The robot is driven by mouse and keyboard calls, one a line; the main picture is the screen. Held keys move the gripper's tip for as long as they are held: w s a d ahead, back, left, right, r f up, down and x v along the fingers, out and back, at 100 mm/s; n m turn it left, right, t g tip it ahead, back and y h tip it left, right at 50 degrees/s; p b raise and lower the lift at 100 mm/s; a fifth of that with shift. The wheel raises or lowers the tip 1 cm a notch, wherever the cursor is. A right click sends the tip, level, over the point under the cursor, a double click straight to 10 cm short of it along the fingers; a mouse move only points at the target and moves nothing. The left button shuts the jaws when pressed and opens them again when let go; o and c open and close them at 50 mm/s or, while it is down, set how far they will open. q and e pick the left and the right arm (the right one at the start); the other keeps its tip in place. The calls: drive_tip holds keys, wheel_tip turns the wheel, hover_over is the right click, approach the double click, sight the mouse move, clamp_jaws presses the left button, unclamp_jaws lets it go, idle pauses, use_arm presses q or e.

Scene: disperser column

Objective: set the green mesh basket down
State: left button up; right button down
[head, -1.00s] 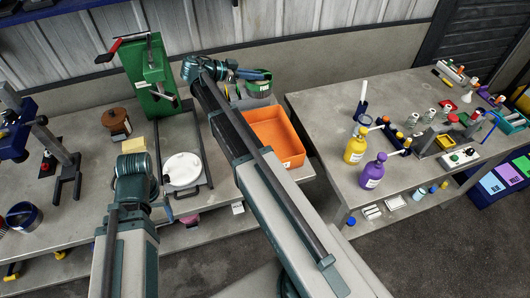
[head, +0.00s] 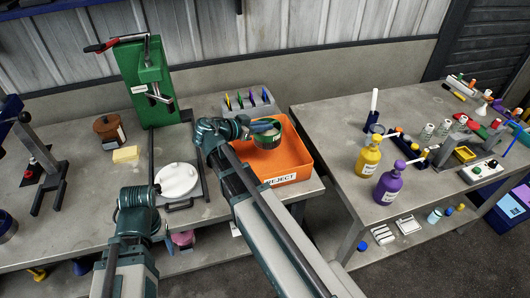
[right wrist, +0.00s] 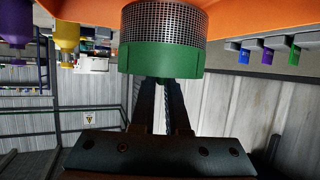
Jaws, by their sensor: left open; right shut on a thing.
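The green mesh basket (head: 267,139), a short cylinder of metal mesh with a green band, is in my right gripper (head: 258,129) over the orange bin labelled REJECT (head: 291,180). In the right wrist view the green band of the basket (right wrist: 165,58) sits at the fingertips of my right gripper (right wrist: 160,84), with the mesh beyond. The head view does not show clearly whether the basket touches the bin floor. My left gripper (head: 157,189) is open near the white round lid (head: 178,179), its fingers largely hidden by the arm.
A rack with several coloured tabs (head: 249,102) stands behind the bin. A gap separates the bench from the right table (head: 330,115), which holds yellow and purple bottles.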

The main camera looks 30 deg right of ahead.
sight(267, 132)
wheel_tip(267, 132, down, 9)
drive_tip(key=b, duration=0.8)
drive_tip(key=shift+r, duration=0.2)
drive_tip(key=shift+f, duration=0.1)
drive_tip(key=c, duration=1.4)
unclamp_jaws()
drive_tip(key=shift+f, duration=0.1)
drive_tip(key=o, duration=0.5)
